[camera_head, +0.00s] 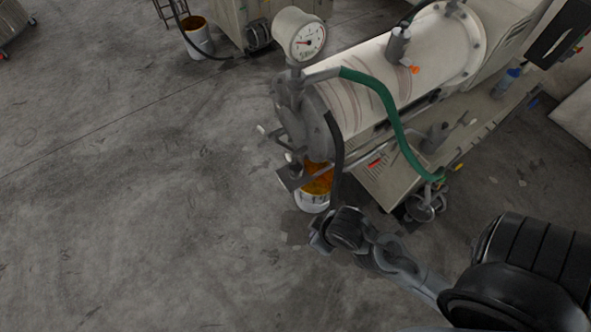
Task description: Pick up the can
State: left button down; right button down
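A white can (311,203) with orange paint on its upper part stands on the floor beneath the front end of the milling machine. The machine's front parts and a dark hose hide some of it. My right gripper (324,232) is just below the can in the picture, close to its lower right side. I cannot tell whether it touches the can, and its fingers are too small and dark to show whether they are open. My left gripper is not in view.
The milling machine (390,75) with a pressure gauge (306,40) and a green hose (385,100) stands over and behind the can. Another white bucket with orange paint (198,38) stands farther back. The floor at left is clear.

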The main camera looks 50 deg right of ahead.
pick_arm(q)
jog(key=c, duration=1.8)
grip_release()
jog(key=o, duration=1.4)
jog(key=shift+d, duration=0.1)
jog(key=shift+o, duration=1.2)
